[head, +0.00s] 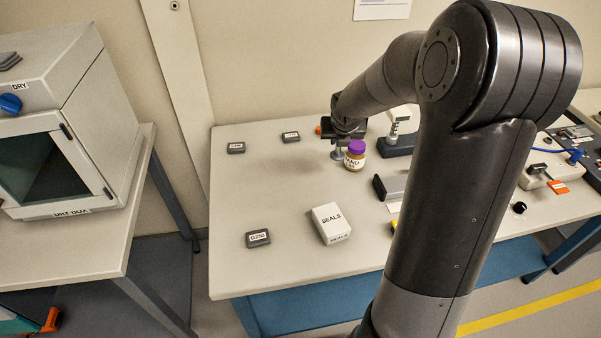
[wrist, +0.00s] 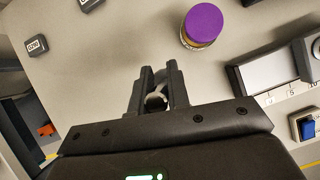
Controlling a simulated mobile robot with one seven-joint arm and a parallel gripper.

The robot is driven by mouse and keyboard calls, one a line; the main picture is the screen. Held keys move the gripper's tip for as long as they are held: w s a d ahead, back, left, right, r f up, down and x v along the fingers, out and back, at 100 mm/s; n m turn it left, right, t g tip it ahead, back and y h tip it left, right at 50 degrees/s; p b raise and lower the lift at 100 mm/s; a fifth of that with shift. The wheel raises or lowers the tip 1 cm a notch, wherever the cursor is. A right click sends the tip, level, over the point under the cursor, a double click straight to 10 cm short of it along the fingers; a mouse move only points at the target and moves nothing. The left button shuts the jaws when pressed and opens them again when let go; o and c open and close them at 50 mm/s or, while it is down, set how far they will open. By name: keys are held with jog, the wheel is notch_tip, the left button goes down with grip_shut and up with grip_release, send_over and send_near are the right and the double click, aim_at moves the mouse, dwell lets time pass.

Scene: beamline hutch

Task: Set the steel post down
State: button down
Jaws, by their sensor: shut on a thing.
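My gripper (head: 340,134) is over the back middle of the pale table (head: 285,180). It is shut on the steel post (head: 337,153), a short silvery piece seen just below the fingers. In the wrist view the post (wrist: 156,98) shows as a bright round end between the two dark fingertips (wrist: 155,85). The post looks upright and close to the tabletop. I cannot tell whether its foot touches the table.
A purple-lidded jar (head: 355,156) stands close to the right of the post. Small labelled blocks (head: 236,148) (head: 290,136) lie to the left. A white SEALS box (head: 331,224) and another block (head: 258,239) sit nearer the front. The table's left middle is clear.

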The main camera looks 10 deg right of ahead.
jog(key=shift+w+a+f, duration=0.95)
jog(key=shift+a+f, duration=0.65)
jog(key=shift+f, duration=0.25)
jog(key=shift+w+a+f, duration=1)
jog(key=shift+a+f, duration=0.65)
jog(key=shift+f, duration=0.15)
jog(key=shift+w+a+f, duration=0.95)
jog(key=shift+a+f, duration=0.65)
jog(key=shift+f, duration=0.25)
jog(key=shift+f, duration=0.1)
jog(key=c, duration=1.4)
grip_release()
jog(key=shift+o, duration=0.2)
